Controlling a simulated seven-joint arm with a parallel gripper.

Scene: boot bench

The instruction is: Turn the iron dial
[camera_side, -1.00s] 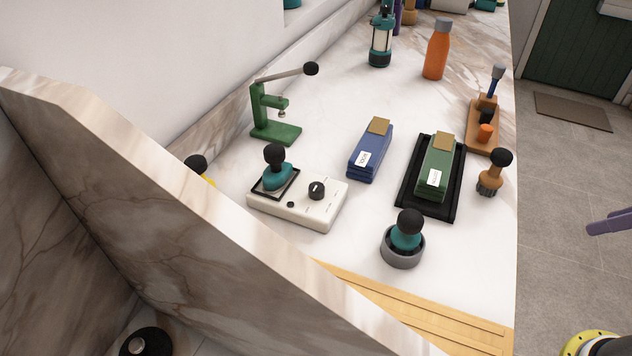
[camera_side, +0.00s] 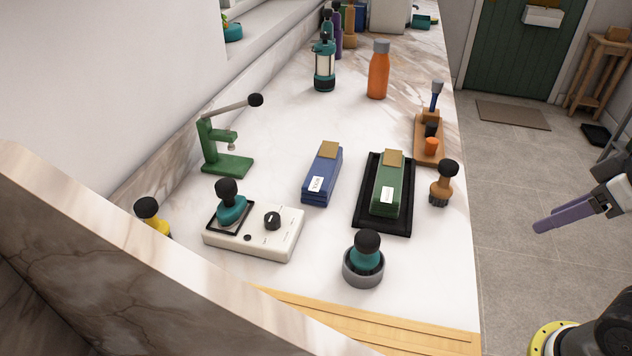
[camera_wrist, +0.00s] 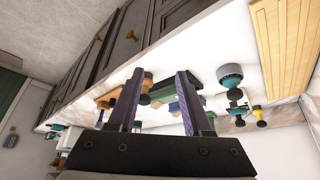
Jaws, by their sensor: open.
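The iron dial (camera_side: 272,220) is a small round black knob on top of a cream station box (camera_side: 256,241) on the marble counter. A teal iron with a black knob handle (camera_side: 230,206) rests on the box's black-framed plate, left of the dial. My gripper (camera_side: 537,228) has purple fingers and hangs over the floor, right of the counter and well away from the dial. In the wrist view my gripper (camera_wrist: 158,75) has its two fingers apart with nothing held between them. The dial cannot be made out clearly there.
A teal-handled tool in a grey cup (camera_side: 363,268) stands right of the box. A blue block (camera_side: 322,178), a green block on a black tray (camera_side: 387,190), an orange-brown brush (camera_side: 443,185) and a green press (camera_side: 226,160) stand behind. A marble panel (camera_side: 120,260) rises in front.

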